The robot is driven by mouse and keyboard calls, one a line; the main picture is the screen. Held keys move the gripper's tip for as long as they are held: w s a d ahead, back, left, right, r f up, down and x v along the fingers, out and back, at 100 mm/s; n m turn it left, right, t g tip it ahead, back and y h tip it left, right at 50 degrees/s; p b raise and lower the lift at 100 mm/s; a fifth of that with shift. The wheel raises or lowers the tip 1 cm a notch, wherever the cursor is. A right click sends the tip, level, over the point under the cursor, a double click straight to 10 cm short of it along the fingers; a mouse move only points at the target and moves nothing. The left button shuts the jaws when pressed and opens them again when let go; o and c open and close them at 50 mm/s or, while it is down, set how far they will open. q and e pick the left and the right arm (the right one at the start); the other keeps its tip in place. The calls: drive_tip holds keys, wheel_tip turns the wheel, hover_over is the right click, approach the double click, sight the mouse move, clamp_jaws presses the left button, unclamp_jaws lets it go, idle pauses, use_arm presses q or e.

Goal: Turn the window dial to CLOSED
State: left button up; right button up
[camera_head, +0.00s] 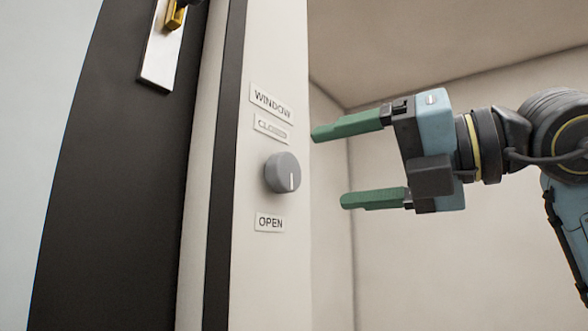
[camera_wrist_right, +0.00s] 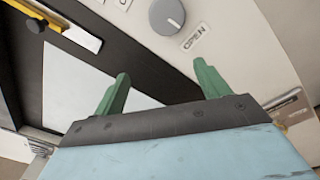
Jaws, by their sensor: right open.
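The grey round window dial (camera_head: 283,173) is on a pale panel in the head view, with its white mark low on the face, toward the OPEN label (camera_head: 270,222). Above it are the WINDOW label (camera_head: 271,103) and the CLOSED label (camera_head: 271,127). My right gripper (camera_head: 335,167) is open and empty, to the right of the dial and apart from it, its green fingers pointing left. The right wrist view shows the dial (camera_wrist_right: 166,16) at the top, beyond the open fingers (camera_wrist_right: 160,85). My left gripper is not in view.
A dark door or frame (camera_head: 130,150) stands left of the panel, with a brass handle (camera_head: 174,18) on a white plate. A plain wall (camera_head: 450,260) lies behind my right arm. The space between gripper and dial looks clear.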

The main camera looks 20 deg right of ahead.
sight(291, 170)
drive_tip(key=d+r+m+t+h, duration=0.2)
drive_tip(key=d+h, duration=0.1)
drive_tip(key=d, duration=0.1)
drive_tip(key=p+x, duration=0.1)
drive_tip(key=x, duration=0.3)
drive_tip(key=p+x, duration=0.2)
drive_tip(key=x, duration=0.2)
drive_tip(key=p+x, duration=0.1)
drive_tip(key=x, duration=0.3)
drive_tip(key=shift+a+r, duration=0.4)
drive_tip(key=shift+a, duration=0.05)
drive_tip(key=shift+w+a+f+p, duration=0.1)
drive_tip(key=shift+w+a+p, duration=0.1)
drive_tip(key=shift+p, duration=0.15)
drive_tip(key=shift+c, duration=0.3)
